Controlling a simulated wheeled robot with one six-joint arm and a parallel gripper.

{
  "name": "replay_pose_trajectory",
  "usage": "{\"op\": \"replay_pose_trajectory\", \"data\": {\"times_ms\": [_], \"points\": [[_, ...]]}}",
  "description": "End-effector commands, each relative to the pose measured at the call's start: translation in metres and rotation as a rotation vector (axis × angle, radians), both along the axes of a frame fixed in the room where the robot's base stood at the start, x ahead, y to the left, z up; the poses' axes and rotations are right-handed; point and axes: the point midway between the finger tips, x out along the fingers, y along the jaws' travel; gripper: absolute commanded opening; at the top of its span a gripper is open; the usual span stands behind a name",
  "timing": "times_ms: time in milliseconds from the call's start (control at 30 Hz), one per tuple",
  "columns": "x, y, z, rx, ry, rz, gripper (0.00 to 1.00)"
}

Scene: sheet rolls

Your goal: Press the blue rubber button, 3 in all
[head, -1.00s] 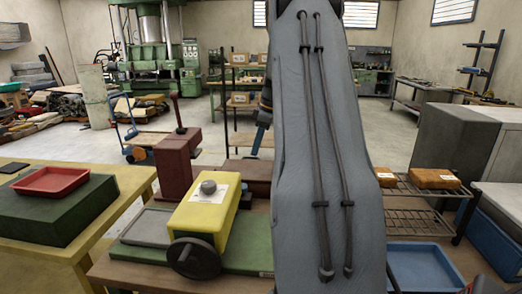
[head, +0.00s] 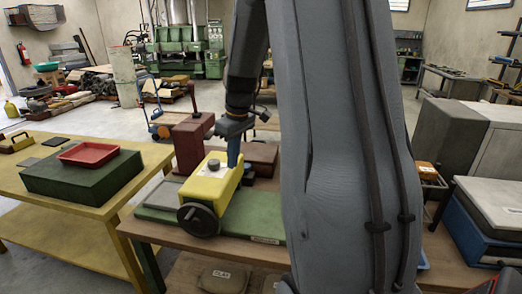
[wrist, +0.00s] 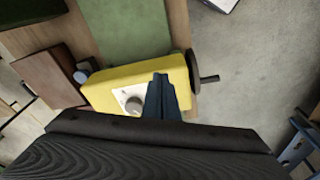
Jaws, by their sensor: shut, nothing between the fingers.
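A yellow box (head: 213,186) with a black handwheel (head: 198,220) stands on a green base plate (head: 255,214). A grey round knob (head: 213,165) sits on the white label on its top; the knob also shows in the wrist view (wrist: 133,104). A small pale blue-grey round piece (wrist: 81,76) shows at the box's far end from the wheel in the wrist view; I cannot tell whether it is the blue button. My gripper (head: 233,158) is shut and empty, its blue fingers pointing down over or beside the box top. The fingers also show in the wrist view (wrist: 160,82), beside the knob.
A dark red block with a lever (head: 191,140) stands behind the yellow box. A yellow table (head: 90,205) at left holds a green block (head: 85,178) with a red tray (head: 88,153). My arm hides much of the right side.

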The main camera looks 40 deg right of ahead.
Motion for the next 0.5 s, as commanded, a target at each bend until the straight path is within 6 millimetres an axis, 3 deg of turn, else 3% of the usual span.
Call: {"op": "replay_pose_trajectory", "data": {"times_ms": [33,100,233,300,500], "points": [[-0.013,0.028,-0.003,-0.007,0.002,-0.024,0.00],[-0.033,0.060,-0.011,-0.014,-0.001,-0.079,0.00],[-0.075,0.114,-0.034,-0.018,-0.010,-0.176,0.00],[-0.097,0.137,-0.056,-0.015,-0.008,-0.219,0.00],[-0.135,0.167,-0.120,-0.011,0.037,-0.290,0.00]]}}
